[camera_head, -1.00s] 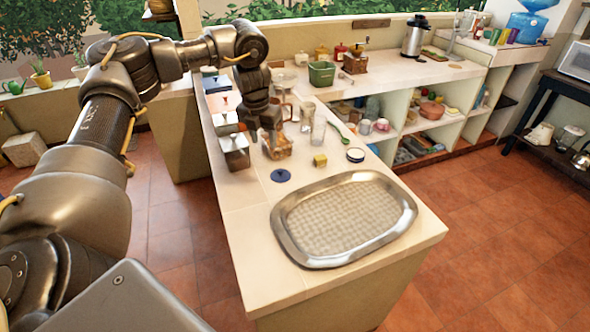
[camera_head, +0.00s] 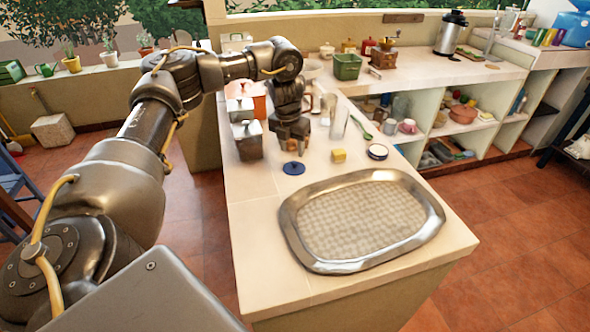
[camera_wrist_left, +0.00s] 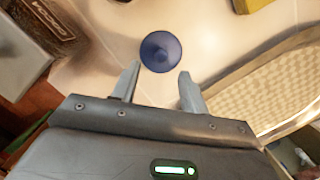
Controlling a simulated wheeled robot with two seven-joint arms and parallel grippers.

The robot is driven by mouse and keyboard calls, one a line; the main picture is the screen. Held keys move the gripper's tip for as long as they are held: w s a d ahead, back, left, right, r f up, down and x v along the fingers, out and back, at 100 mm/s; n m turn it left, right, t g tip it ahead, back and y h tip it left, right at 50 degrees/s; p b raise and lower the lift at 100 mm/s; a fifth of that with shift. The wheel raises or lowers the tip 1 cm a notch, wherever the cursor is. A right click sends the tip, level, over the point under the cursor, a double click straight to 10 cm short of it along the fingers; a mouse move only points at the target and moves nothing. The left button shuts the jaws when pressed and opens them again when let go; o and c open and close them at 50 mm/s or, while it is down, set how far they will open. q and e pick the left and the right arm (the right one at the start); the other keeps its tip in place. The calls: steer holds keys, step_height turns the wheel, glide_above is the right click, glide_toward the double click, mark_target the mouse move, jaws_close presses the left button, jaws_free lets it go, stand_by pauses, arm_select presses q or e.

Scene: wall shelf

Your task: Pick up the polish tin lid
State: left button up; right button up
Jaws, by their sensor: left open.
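The polish tin lid looks to be the small dark blue disc (camera_head: 294,168) lying flat on the counter, left of the tray's far edge. In the left wrist view the blue lid (camera_wrist_left: 161,51) lies just beyond the fingertips, roughly centred between them. My left gripper (camera_head: 293,151) is open and empty, pointing down just behind the lid in the head view; its two fingers (camera_wrist_left: 158,82) show apart in the wrist view. A round tin with a white top and dark rim (camera_head: 377,152) stands to the right, beyond a yellow block. My right gripper is not in view.
A large oval metal tray (camera_head: 436,205) fills the near counter. A yellow block (camera_head: 339,155) and a clear glass (camera_head: 339,122) stand right of the gripper. A green spoon (camera_head: 362,128) lies behind the tin.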

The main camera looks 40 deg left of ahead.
mark_target(294, 162)
arm_select(q)
steer(key=shift+w+f, duration=0.15)
steer(key=shift+f, duration=0.2)
steer(key=shift+d+f+p, duration=0.1)
steer(key=shift+f+p, duration=0.3)
steer(key=f, duration=0.3)
steer(key=f+p, duration=0.1)
steer(key=shift+w+f, duration=0.15)
steer(key=shift+w, duration=0.2)
steer(key=shift+s, duration=0.1)
steer(key=shift+c, duration=0.2)
jaws_close()
